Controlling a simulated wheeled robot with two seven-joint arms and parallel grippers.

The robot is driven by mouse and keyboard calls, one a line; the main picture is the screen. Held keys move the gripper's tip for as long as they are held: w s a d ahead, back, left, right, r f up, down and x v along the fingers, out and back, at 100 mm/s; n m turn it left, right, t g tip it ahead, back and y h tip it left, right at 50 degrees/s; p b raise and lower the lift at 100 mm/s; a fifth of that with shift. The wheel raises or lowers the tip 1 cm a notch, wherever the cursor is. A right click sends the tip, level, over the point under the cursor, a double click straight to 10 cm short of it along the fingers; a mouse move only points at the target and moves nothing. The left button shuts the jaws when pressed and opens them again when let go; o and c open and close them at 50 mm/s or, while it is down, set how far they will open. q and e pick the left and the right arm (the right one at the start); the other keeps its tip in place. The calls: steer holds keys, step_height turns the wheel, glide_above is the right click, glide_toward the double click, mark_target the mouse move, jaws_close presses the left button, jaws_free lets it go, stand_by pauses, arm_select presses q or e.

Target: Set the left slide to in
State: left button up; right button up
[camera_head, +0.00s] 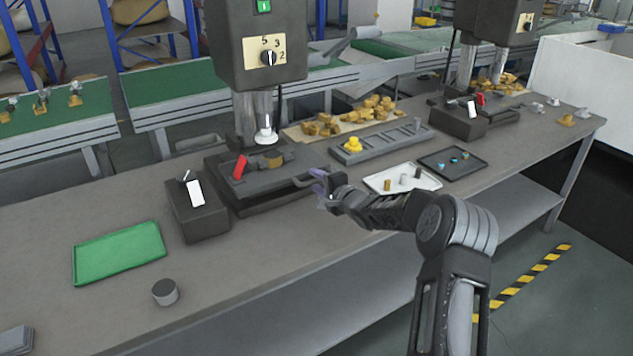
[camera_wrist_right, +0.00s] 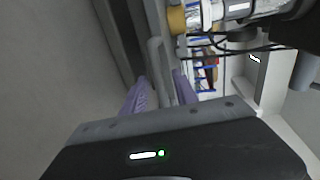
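My right gripper (camera_head: 320,184) is at the handle's end. In the right wrist view, its two purple fingers (camera_wrist_right: 162,88) stand apart, with the grey handle bar (camera_wrist_right: 155,58) between or just beyond them. I cannot tell whether they touch it. My left gripper is not in view.
A box with a white switch (camera_head: 196,193) stands left of the press. A green tray (camera_head: 118,253) and grey cylinder (camera_head: 165,292) lie on the bench. A white tray (camera_head: 376,184) with small parts lies behind my right arm. A second press (camera_head: 463,118) stands farther right.

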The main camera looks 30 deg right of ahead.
steer(key=v, duration=0.7)
steer(key=shift+b, duration=0.4)
steer(key=shift+s, duration=0.15)
